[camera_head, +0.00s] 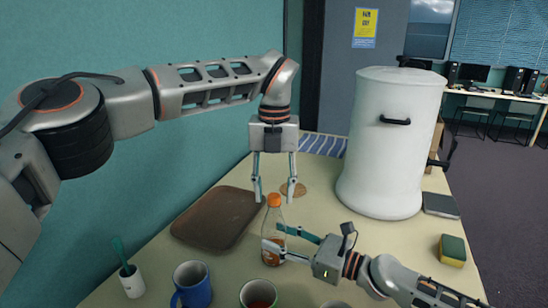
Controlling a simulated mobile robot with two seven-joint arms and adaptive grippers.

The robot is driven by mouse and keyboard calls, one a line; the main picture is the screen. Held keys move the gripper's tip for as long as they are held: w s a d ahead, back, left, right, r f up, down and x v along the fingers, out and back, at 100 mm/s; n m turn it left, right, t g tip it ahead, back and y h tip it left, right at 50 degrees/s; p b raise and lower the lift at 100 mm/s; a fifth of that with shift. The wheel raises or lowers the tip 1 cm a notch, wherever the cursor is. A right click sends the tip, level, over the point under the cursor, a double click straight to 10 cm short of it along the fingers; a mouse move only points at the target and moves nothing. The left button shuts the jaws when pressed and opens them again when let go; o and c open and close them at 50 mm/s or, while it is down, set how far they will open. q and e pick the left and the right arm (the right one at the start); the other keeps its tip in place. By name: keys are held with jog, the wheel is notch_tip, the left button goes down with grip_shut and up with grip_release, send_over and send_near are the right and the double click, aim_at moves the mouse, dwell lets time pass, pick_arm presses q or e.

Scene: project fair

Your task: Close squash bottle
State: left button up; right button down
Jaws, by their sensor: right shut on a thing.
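The squash bottle (272,216) is clear with an orange label and stands upright on the table (190,268). An orange cap (274,200) sits on its neck; I cannot tell how tight it is. My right gripper (272,238) comes in from the right and is shut on the bottle's body, hiding part of it. My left gripper (275,194) points down over the bottle top. Its fingers are spread wide, one on each side of the cap, and appear clear of it.
A brown tray (217,218) lies left of the bottle. A white urn (390,145) stands behind right. A blue mug (191,284), a green-rimmed cup (258,293) and a white cup with a brush (132,281) are in front. A sponge (453,250) lies at the right.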

pick_arm(q)
jog(key=n, duration=0.7)
jog(key=shift+n, duration=0.3)
jog(key=n, duration=1.9)
jog(key=shift+r+n, duration=0.1)
jog(key=shift+n, duration=0.3)
jog(key=shift+r, duration=4)
pick_arm(e)
jog(key=c, duration=1.1)
grip_release()
jog(key=shift+o, duration=0.2)
